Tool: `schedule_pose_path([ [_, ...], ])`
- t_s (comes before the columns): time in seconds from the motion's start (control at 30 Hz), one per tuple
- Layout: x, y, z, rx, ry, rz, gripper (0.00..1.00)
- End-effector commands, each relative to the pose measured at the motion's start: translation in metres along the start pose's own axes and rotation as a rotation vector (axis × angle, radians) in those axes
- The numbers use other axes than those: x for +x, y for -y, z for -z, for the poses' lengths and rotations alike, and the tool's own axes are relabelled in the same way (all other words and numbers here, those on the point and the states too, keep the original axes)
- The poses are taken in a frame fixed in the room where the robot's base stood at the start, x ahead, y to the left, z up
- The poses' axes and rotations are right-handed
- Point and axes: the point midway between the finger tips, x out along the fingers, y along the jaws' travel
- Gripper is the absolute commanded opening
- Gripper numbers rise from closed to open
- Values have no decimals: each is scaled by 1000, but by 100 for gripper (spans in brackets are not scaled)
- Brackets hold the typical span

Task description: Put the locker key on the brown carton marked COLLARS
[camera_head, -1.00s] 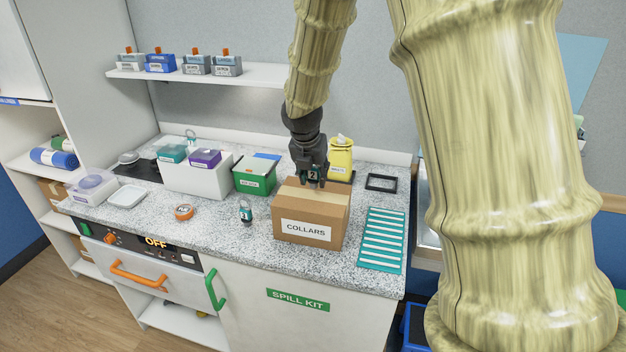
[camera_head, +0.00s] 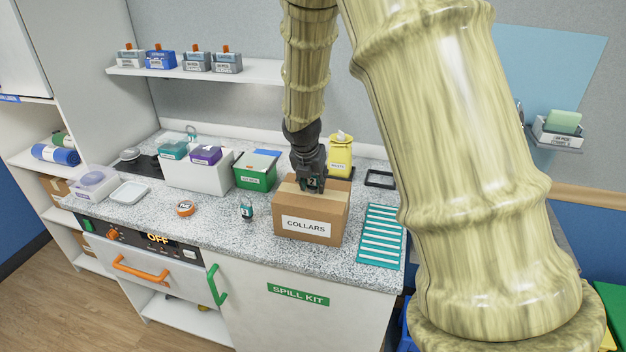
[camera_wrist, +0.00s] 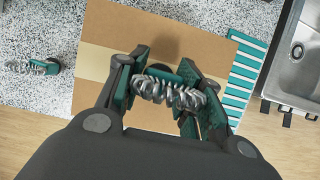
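The brown carton marked COLLARS (camera_head: 311,218) stands on the speckled counter, its flat top with a tape strip also filling the middle of the wrist view (camera_wrist: 100,62). My gripper (camera_head: 312,187) is low over the carton's top, pointing down. Its fingers are closed around a locker key with a silver coil (camera_wrist: 168,88); its dark teal tag reads 2 in the head view (camera_head: 313,184). I cannot tell whether this key touches the carton. A similar key with a teal tag marked 3 (camera_head: 246,210) lies on the counter left of the carton.
A teal ribbed mat (camera_head: 380,236) lies right of the carton, and a dark frame (camera_head: 380,179) behind it. A yellow container (camera_head: 340,155) and a green box (camera_head: 256,172) stand behind. An orange tape measure (camera_head: 185,208) lies left. The counter before the keys is clear.

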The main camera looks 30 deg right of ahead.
Motion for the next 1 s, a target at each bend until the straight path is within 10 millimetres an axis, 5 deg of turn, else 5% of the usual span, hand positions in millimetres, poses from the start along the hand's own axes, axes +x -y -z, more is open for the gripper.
schedule_pose_path([
  [0.13, 0, 0, 0, 0, 0, 0, 58],
  [0.57, -4, 0, -1, 0, 0, 0, 58],
  [1.0, -54, 0, -1, 2, 1, -2, 58],
])
